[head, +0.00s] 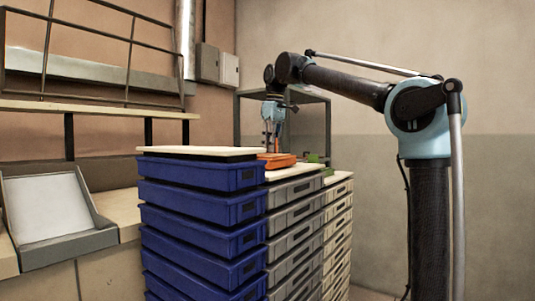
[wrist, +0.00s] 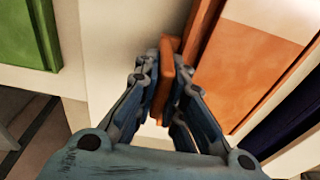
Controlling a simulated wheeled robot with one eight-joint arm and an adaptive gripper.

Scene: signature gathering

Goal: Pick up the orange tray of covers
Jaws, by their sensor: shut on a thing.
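The orange tray (head: 276,160) sits low on a pale board at the top of the grey crate stack in the head view. In the wrist view the orange tray (wrist: 243,72) fills the upper right, with a pale flat piece, perhaps covers, at its far part. My gripper (head: 273,145) points down over the tray. In the wrist view my gripper (wrist: 168,75) is shut on an upright orange piece that looks like the tray's side edge. I cannot tell whether the tray is lifted off the board.
A green tray (wrist: 24,35) lies to the left in the wrist view. Blue crates (head: 200,208), grey crates (head: 294,212) and cream crates (head: 338,225) stand stacked side by side. A grey open-fronted tray (head: 60,247) is at the left, below a wire rack (head: 88,60).

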